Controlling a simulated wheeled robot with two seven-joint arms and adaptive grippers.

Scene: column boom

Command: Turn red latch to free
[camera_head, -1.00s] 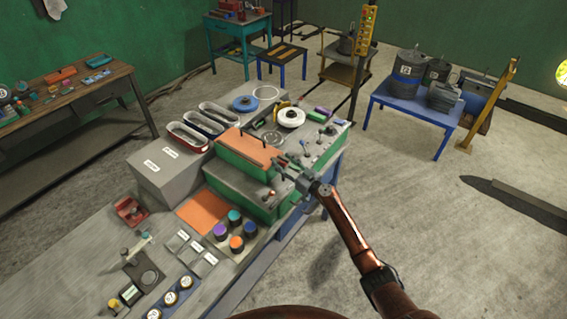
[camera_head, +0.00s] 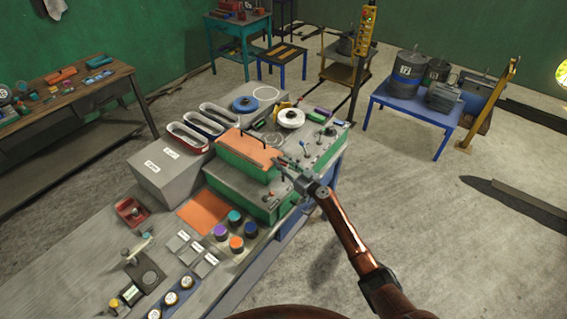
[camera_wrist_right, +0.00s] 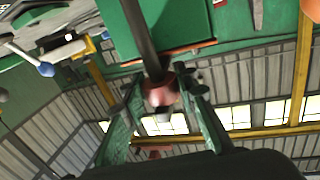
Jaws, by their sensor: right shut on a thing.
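My right gripper (camera_head: 282,165) reaches in from the lower right to the right side of the green box with an orange top (camera_head: 248,148). In the right wrist view its two green fingers (camera_wrist_right: 163,105) close around a small red piece, the red latch (camera_wrist_right: 160,92), at the end of a dark bar (camera_wrist_right: 142,38). In the head view the fingers hide most of the latch, and its turn angle is hard to tell. My left gripper is not in view.
A lower green box (camera_head: 232,193) stands in front, with a small reddish knob (camera_head: 270,194). Several coloured round pots (camera_head: 236,243) and an orange mat (camera_head: 203,211) lie nearer. A panel with small levers (camera_head: 318,145) is behind the gripper.

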